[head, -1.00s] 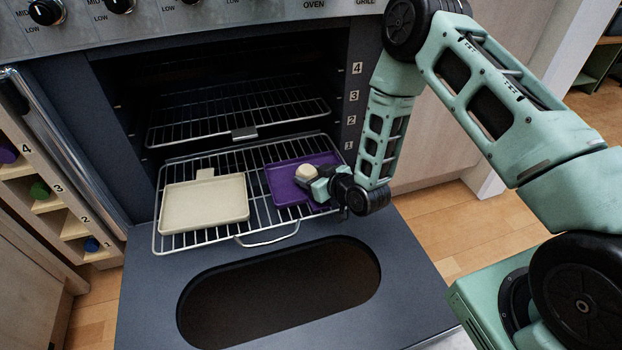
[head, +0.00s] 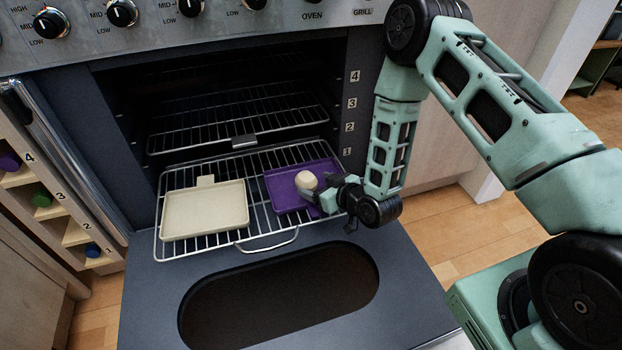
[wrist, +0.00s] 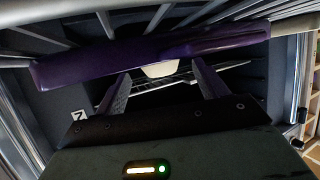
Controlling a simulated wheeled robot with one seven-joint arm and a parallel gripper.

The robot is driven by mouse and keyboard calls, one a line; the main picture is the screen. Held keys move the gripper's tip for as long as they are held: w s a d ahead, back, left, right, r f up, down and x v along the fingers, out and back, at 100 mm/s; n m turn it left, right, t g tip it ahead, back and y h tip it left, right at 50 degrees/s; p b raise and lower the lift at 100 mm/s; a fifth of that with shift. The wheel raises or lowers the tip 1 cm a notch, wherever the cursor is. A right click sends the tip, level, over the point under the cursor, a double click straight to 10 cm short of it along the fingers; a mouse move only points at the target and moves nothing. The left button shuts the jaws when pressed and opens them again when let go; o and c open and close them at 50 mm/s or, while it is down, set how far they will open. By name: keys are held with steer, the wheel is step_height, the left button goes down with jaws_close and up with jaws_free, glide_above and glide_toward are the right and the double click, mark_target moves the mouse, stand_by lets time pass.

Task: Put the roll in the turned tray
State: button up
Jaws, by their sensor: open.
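My gripper (head: 322,194) is open just right of and in front of the roll, low over the purple tray's right edge. In the wrist view the roll (wrist: 160,69) shows between and beyond the open fingers (wrist: 161,80), with the purple tray (wrist: 150,48) across the top.
The lower rack (head: 268,227) extends over the open oven door (head: 410,265). An upper rack (head: 240,120) sits inside the oven above it. The cream tray is empty.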

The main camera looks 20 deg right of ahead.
steer(key=p+v, duration=0.2)
steer(key=v, duration=0.6)
steer(key=shift+s+r, duration=0.1)
steer(key=shift+r, duration=0.1)
steer(key=s+a+r+n+g+h, duration=0.1)
steer(key=s+a+r+n+g, duration=0.15)
steer(key=a+r+g, duration=0.65)
steer(key=s+r+g+h, duration=0.1)
steer(key=s+r+h, duration=0.1)
steer(key=s+r, duration=0.6)
steer(key=s+r+g+h, duration=0.1)
steer(key=s+r+g, duration=0.1)
steer(key=s+r, duration=0.6)
steer(key=s, duration=0.6)
steer(key=shift+s+a+g+h, duration=0.25)
steer(key=shift+s+g+h, duration=0.05)
steer(key=shift+s+h, duration=0.1)
steer(key=shift+r+n, duration=0.2)
steer(key=shift+n, duration=0.05)
step_height(320, 180, up, 36)
steer(key=p, duration=3.7)
steer(key=shift+r, duration=0.2)
